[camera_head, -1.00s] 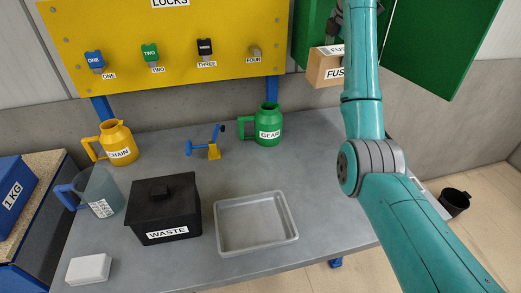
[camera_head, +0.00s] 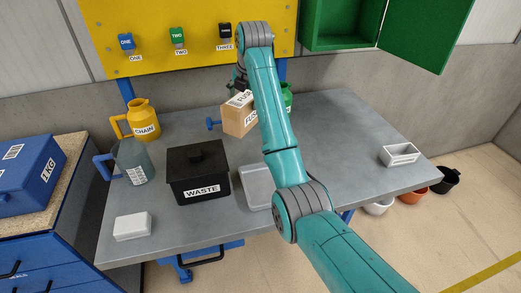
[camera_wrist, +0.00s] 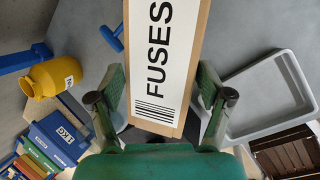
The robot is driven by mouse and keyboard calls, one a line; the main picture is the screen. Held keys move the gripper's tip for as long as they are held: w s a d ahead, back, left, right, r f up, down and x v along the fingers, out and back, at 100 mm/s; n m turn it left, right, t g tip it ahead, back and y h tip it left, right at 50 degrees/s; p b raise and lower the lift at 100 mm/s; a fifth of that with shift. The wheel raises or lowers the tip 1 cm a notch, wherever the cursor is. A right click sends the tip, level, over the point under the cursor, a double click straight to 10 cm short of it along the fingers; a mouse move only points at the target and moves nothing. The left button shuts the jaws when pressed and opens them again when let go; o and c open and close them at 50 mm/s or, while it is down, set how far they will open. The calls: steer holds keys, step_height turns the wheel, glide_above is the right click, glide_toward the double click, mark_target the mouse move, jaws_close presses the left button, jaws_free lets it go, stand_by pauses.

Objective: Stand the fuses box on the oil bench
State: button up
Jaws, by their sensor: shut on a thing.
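The fuses box (camera_head: 237,120) is a brown carton with a white label. It is in my gripper (camera_head: 240,80) above the back middle of the grey oil bench (camera_head: 345,130). In the wrist view the box (camera_wrist: 160,60) lies between the two green fingers of my gripper (camera_wrist: 160,100), which is shut on it. The label reads FUSES. In the head view my arm hides part of the box and most of the gripper. Whether the box touches the bench is hard to tell, but it seems held above it.
On the bench stand a yellow CHAIN jug (camera_head: 143,120), a clear jug (camera_head: 133,160), a black WASTE bin (camera_head: 198,175), a white block (camera_head: 132,226), a grey tray (camera_head: 256,188) and a white holder (camera_head: 400,154). A green jug (camera_head: 287,97) is partly hidden. The bench's right part is largely clear.

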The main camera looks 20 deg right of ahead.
steer(key=shift+s+a+f, duration=0.25)
steer(key=shift+a+f, duration=0.25)
steer(key=shift+a, duration=0.2)
step_height(320, 180, down, 10)
steer(key=shift+r, duration=0.25)
steer(key=shift+f, duration=0.1)
steer(key=o, duration=1.7)
